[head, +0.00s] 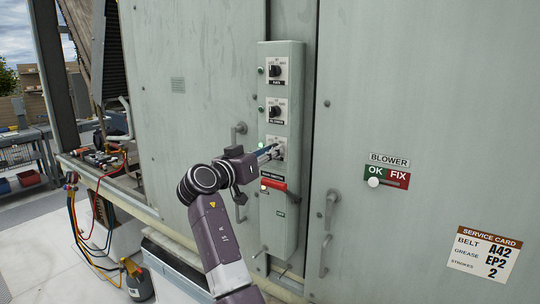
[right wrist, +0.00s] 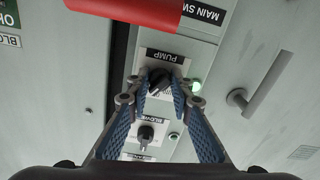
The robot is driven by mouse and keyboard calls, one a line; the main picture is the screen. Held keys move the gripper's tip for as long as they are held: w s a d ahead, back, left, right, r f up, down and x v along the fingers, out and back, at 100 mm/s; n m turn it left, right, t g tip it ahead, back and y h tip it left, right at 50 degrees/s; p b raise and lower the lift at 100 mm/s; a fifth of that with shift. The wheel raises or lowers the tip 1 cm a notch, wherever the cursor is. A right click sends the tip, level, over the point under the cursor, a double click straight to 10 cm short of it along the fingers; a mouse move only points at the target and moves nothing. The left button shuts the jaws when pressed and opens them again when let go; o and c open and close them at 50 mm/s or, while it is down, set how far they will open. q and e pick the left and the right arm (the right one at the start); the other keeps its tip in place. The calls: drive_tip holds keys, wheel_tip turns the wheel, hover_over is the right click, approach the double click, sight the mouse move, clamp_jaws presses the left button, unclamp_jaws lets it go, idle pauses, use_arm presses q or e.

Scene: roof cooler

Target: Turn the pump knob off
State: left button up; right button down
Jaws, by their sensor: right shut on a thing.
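The pump knob is the lowest of three black knobs on the grey switch box (head: 282,222). In the right wrist view, which looks upside down, the dark pump knob (right wrist: 158,79) sits beside the PUMP label (right wrist: 165,56). My right gripper (head: 274,150) reaches it from the left in the head view and covers most of it. In the right wrist view, the blue-padded fingers of my right gripper (right wrist: 159,88) are closed on the knob's sides. A green lamp (right wrist: 196,86) beside it glows. The knob's exact pointing is hard to read. My left gripper is out of view.
The fan knob (head: 276,71) and blower knob (head: 276,111) sit above. A red main switch handle (head: 273,184) is just below. Door handles (head: 329,210) stick out beside the box. A service card (head: 484,253) and OK/FIX slider (head: 386,177) are at right.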

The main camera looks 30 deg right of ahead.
drive_tip(key=shift+r+n, duration=0.15)
drive_tip(key=shift+n, duration=3.45)
drive_tip(key=c, duration=1.7)
unclamp_jaws()
drive_tip(key=v, duration=1.2)
